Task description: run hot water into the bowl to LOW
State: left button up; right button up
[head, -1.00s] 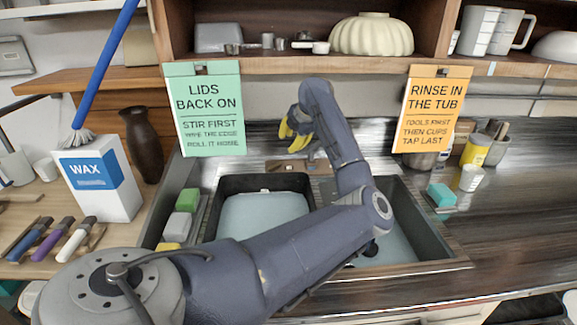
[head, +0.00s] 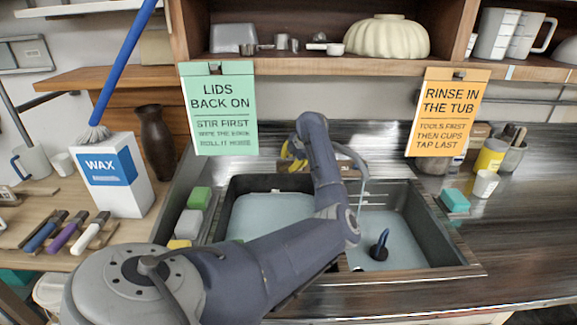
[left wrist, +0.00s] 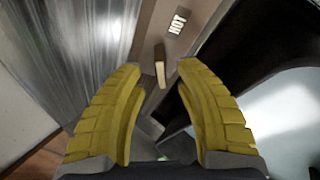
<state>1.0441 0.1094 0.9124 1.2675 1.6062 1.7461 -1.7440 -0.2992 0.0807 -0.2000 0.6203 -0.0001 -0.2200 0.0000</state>
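The sink has a left basin (head: 226,190) and a right basin (head: 432,235), both with pale blue bottoms; I cannot tell whether water stands in them. A thin curved spout (head: 361,172) shows behind my left arm, over the right basin. My left gripper (head: 291,158), with yellow fingers, is at the sink's back edge. In the left wrist view its fingers (left wrist: 162,105) are open, with a small tan lever (left wrist: 160,66) just beyond the gap, apart from them. A HOT label (left wrist: 177,21) is beside the lever. My right gripper is not in view.
A dark plug-like piece with a blue handle (head: 380,246) sits in the right basin. Sponges (head: 189,223) line the sink's left side. A wax box (head: 112,178) and brushes are on the left. The right counter (head: 520,230) is mostly clear. Signs hang from the shelf.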

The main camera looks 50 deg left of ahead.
aim_at(289, 164)
pick_arm(q)
jog(key=shift+x, duration=1.65)
jog(key=shift+o, duration=0.4)
grip_shut()
